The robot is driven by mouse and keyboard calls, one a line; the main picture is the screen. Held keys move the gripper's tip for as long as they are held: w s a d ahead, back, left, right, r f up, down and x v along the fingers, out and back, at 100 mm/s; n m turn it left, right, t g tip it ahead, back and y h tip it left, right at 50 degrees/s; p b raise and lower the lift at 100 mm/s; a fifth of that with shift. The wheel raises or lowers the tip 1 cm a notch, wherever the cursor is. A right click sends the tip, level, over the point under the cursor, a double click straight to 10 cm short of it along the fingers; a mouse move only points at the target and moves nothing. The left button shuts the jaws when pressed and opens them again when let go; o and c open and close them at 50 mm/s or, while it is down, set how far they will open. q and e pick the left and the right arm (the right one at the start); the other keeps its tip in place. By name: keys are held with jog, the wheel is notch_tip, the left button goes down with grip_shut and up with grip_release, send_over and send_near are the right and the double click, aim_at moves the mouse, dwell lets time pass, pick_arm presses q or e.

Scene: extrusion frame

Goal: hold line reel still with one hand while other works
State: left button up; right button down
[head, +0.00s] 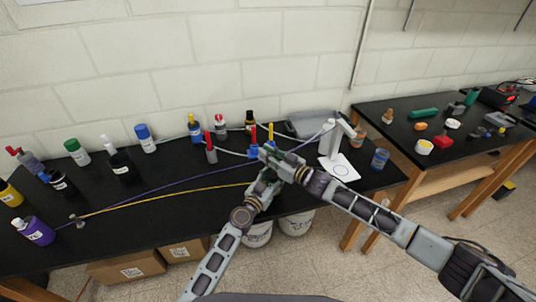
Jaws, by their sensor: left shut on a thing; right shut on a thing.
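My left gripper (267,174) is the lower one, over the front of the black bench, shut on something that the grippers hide. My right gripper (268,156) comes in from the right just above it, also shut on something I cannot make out. The two overlap in the picture. Small blue pieces with red (253,134) and yellow (271,131) upright tips stand just behind the grippers. I cannot tell which part is the line reel.
Several bottles, such as a purple one (36,232) and a blue-capped one (146,140), stand at left and along the back of the bench (120,235). A white stand (335,145) and a blue jar (380,159) are at right. A second table (400,135) holds small items.

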jog(key=shift+r+n+g+y, duration=0.15)
jog(key=shift+n+g+y, duration=0.25)
jog(key=shift+g, duration=0.1)
jog(key=shift+d, duration=0.2)
jog(key=c, duration=1.3)
grip_release()
jog(key=shift+c, duration=0.2)
jog(key=shift+s, duration=0.1)
jog(key=v, duration=1.2)
